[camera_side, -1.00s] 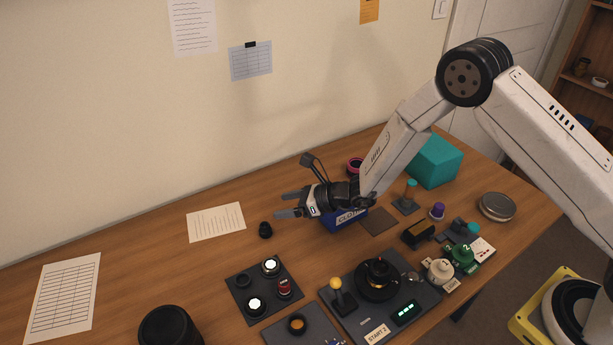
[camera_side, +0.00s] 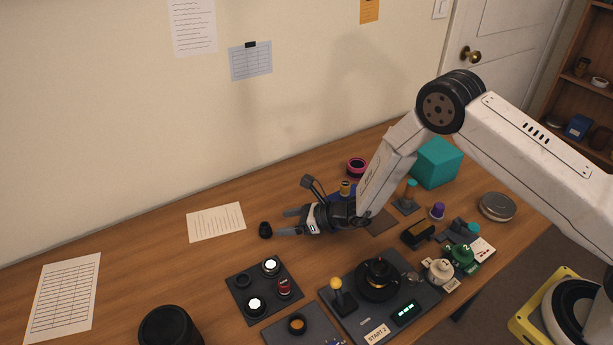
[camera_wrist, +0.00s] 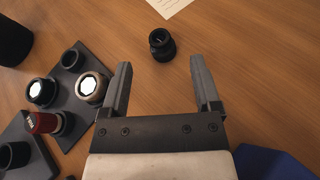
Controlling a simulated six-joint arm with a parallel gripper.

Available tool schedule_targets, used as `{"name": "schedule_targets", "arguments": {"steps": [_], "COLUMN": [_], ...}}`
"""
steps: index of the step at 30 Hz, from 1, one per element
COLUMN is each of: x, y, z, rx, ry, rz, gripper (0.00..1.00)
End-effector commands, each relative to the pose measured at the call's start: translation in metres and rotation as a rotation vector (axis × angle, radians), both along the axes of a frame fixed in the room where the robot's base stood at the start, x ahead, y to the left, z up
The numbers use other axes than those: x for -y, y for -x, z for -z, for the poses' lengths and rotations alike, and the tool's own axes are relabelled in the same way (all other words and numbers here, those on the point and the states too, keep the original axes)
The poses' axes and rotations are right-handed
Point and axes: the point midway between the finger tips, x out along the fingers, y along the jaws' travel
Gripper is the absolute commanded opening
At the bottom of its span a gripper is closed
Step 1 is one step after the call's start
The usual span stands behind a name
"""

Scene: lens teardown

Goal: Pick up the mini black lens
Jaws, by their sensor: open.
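The mini black lens (camera_side: 265,230) stands on the bare wooden table, left of my gripper in the side view. In the wrist view the lens (camera_wrist: 162,44) is a small dark cylinder just beyond the fingertips, roughly centred between them. My gripper (camera_side: 287,222) is low over the table, with its fingers pointing left toward the lens. In the wrist view my gripper (camera_wrist: 160,65) is open, with nothing between the fingers.
A dark tray (camera_side: 264,290) with several small lens parts lies in front of the gripper. A large black cylinder (camera_side: 170,329) stands at the front left. A paper sheet (camera_side: 216,222) lies behind the lens. A blue box (camera_wrist: 270,164) shows beside the gripper.

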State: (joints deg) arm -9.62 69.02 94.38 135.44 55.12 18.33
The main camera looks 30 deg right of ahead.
Motion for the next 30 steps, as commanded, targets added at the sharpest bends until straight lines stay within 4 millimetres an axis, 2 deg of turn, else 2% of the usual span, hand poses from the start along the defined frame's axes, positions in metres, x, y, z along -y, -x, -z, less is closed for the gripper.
{"name": "schedule_targets", "arguments": {"steps": [16,30], "x": [-0.032,-0.035], "y": [-0.028,-0.031], "z": [0.019,0.021], "rx": [0.0,0.0], "ry": [0.0,0.0], "rz": [-0.001,-0.001], "gripper": [0.8,0.8]}}
